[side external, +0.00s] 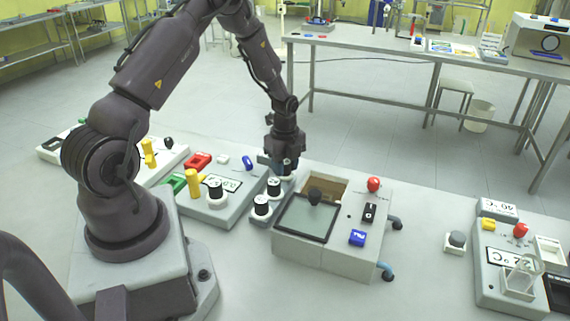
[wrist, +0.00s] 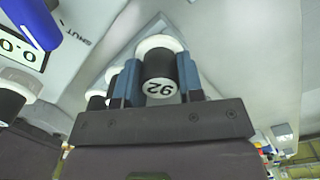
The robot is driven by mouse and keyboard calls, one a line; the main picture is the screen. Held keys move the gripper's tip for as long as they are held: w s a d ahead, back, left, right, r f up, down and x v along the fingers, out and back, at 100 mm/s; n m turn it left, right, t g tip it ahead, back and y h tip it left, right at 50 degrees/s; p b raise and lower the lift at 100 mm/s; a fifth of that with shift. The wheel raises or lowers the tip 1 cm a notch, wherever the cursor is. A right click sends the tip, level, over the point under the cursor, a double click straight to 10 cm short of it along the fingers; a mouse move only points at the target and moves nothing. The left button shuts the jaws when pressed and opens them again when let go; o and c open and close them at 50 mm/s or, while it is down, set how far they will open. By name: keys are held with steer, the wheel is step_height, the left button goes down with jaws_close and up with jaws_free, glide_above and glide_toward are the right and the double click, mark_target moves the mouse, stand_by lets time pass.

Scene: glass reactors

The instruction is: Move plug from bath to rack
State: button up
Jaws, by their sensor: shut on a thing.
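My gripper (side external: 284,160) points down over the far end of the grey rack (side external: 262,222) and is shut on a black plug with a white collar. In the wrist view the held plug (wrist: 160,72), marked 92, sits between the blue fingers of my gripper (wrist: 160,85). I cannot tell whether it is fully seated in the rack. Two similar plugs stand in the rack, a middle plug (side external: 273,187) and a near plug (side external: 262,206). The bath (side external: 296,249) is the grey box just right of the rack, with a dark-framed lid (side external: 303,222) and a brown opening behind it.
A black knob (side external: 315,195) stands up from the lid. A red knob (side external: 374,184) and switches are on the bath's right panel.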

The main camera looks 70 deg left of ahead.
steer(key=shift+f, duration=0.25)
steer(key=shift+f, duration=0.2)
stand_by(0.5)
steer(key=o, duration=1.3)
steer(key=shift+r, duration=3.5)
